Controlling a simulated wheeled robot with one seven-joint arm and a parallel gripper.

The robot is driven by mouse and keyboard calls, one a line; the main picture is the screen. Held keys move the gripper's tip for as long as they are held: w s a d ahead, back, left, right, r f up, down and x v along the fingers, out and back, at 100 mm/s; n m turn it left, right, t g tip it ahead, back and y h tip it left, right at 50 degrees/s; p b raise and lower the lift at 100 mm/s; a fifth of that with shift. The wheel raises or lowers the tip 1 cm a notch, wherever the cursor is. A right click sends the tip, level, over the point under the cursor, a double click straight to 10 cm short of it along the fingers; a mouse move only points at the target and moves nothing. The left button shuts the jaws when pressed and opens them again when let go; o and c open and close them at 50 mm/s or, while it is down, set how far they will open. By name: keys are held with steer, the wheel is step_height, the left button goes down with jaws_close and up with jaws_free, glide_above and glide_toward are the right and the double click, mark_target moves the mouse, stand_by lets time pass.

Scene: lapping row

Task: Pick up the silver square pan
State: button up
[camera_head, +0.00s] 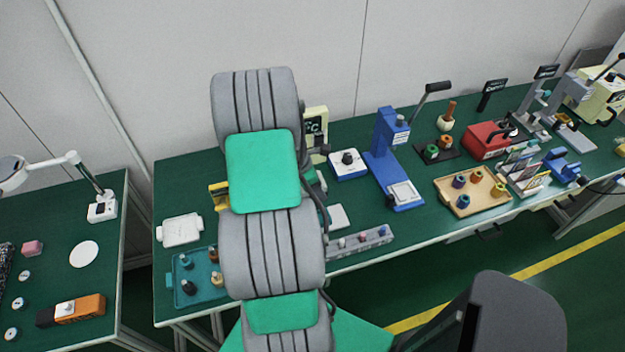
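A silver-white square plate (402,193), which may be the square pan, lies on the base of a blue upright press-like stand (388,150) on the green bench. A second pale square plate (338,217) lies nearer the middle, partly hidden behind my arm. I cannot tell for certain which is the pan. My grey and green arm rises through the middle of the view and hides part of the bench. My gripper is not visible, so its opening and any contact do not show.
A wooden tray (447,186) with colored spools, a grey block (362,240) with knobs and a teal tray (173,296) sit along the bench. A red box (487,139) stands farther right. A dark grey rounded shape (500,312) fills the lower right by the bench front.

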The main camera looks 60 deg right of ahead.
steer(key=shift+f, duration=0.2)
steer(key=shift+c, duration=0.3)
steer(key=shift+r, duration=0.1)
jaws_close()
